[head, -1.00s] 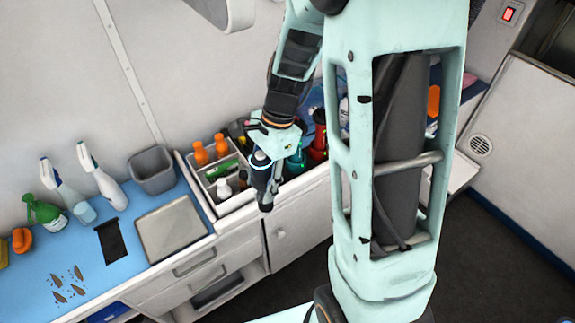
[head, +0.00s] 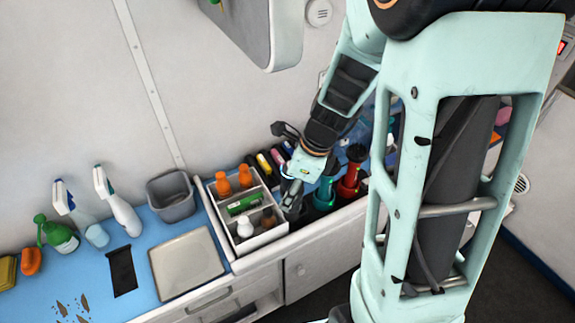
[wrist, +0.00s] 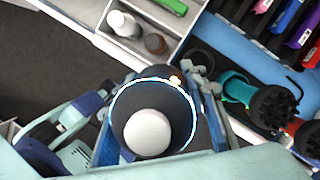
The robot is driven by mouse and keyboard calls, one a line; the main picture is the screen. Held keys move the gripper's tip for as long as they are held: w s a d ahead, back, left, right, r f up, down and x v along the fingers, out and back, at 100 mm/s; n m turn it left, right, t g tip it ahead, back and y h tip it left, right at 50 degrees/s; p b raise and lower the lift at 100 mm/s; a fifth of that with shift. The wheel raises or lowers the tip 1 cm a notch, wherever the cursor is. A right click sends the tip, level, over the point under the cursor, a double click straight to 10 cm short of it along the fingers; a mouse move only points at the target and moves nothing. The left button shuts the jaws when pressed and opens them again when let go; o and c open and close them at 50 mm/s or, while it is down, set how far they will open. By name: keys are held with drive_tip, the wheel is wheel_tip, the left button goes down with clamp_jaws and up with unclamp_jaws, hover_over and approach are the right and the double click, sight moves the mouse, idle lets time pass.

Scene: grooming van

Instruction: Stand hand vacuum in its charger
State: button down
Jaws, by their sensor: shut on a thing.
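My gripper (wrist: 160,112) is shut on a dark, round-bodied thing with a pale domed end, which I take to be the hand vacuum (wrist: 148,132). In the head view my gripper (head: 293,190) is at the right end of the white divided caddy, and the held vacuum is mostly hidden by it. A dark round holder (wrist: 205,62) on the blue counter, just beyond the held vacuum, looks like the charger; its inside is hard to make out. I cannot tell whether the vacuum touches it.
The white caddy (head: 273,236) holds orange, white and brown bottles. A teal tool (head: 325,193) and a red tool (head: 350,180), both with black ends, stand close right of my gripper. Colored items line the wall behind. A metal tray (head: 187,265) and grey bin (head: 171,195) lie left.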

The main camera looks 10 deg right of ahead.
drive_tip(key=w+d+f+b, duration=0.3)
drive_tip(key=w+f+b, duration=0.2)
drive_tip(key=w+f, duration=0.1)
drive_tip(key=shift+f, duration=0.2)
drive_tip(key=f+b, duration=0.2)
drive_tip(key=w+f+b, duration=0.1)
drive_tip(key=b, duration=0.1)
drive_tip(key=shift+d+f, duration=0.1)
drive_tip(key=shift+f, duration=0.25)
drive_tip(key=shift+s, duration=0.1)
drive_tip(key=shift+f, duration=0.2)
drive_tip(key=c, duration=1.2)
unclamp_jaws()
